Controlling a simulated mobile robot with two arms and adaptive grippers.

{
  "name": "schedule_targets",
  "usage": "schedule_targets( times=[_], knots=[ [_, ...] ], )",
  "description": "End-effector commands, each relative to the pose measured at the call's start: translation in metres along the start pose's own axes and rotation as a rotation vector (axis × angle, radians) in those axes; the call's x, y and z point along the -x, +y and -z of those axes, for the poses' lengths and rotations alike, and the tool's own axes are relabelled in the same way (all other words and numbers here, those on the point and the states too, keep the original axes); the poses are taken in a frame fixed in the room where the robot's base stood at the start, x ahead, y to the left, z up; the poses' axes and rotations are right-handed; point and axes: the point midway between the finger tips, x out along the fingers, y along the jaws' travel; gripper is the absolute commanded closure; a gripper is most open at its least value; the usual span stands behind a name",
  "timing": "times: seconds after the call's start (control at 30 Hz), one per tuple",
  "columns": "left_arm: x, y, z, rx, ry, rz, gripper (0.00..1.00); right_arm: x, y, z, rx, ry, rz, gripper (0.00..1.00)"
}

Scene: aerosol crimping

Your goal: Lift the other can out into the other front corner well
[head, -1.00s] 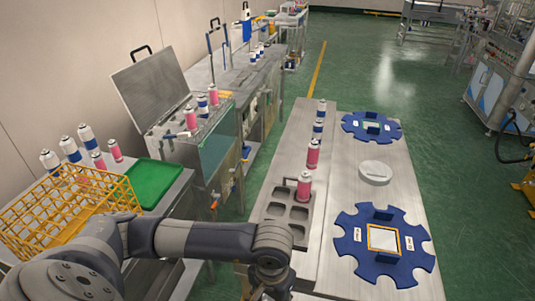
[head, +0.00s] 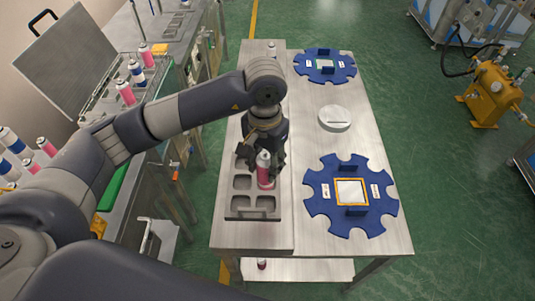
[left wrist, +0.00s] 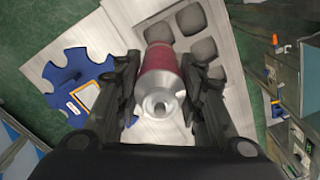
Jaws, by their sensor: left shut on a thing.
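My left gripper (head: 264,152) points down over the back right part of the grey well tray (head: 252,215) and is shut on a pink can with a silver top (head: 265,176). In the left wrist view the can (left wrist: 161,72) stands between the two fingers (left wrist: 160,95). The tray (left wrist: 178,47) lies beyond it, with several empty square wells. The can looks upright; I cannot tell whether its base is inside a well or just above it. Both front wells of the tray look empty in the head view. My right gripper is not in view.
A blue notched disc (head: 322,205) lies right of the tray, with a round white piece (head: 334,118) and another blue disc (head: 324,66) behind. Another can (head: 272,49) stands at the table's back; my arm hides the row's middle. More cans stand on the left benches.

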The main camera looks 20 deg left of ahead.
Motion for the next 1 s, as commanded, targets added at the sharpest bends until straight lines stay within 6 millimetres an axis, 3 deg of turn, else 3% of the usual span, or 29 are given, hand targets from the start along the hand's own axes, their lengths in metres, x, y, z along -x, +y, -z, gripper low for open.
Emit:
schedule_targets(
  times=[0.17,0.33,0.57,1.0],
  knots=[
    [-0.011,0.000,0.000,0.001,-0.001,-0.001,0.87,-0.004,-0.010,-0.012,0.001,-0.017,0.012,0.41],
    [-0.026,0.000,-0.001,0.002,-0.001,-0.002,0.87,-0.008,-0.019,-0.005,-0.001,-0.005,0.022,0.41],
    [-0.050,0.000,-0.001,0.003,-0.002,-0.001,0.87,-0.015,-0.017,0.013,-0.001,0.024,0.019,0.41],
    [-0.091,0.000,0.000,0.001,0.002,0.000,0.87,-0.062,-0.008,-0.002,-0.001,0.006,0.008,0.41]
  ],
)
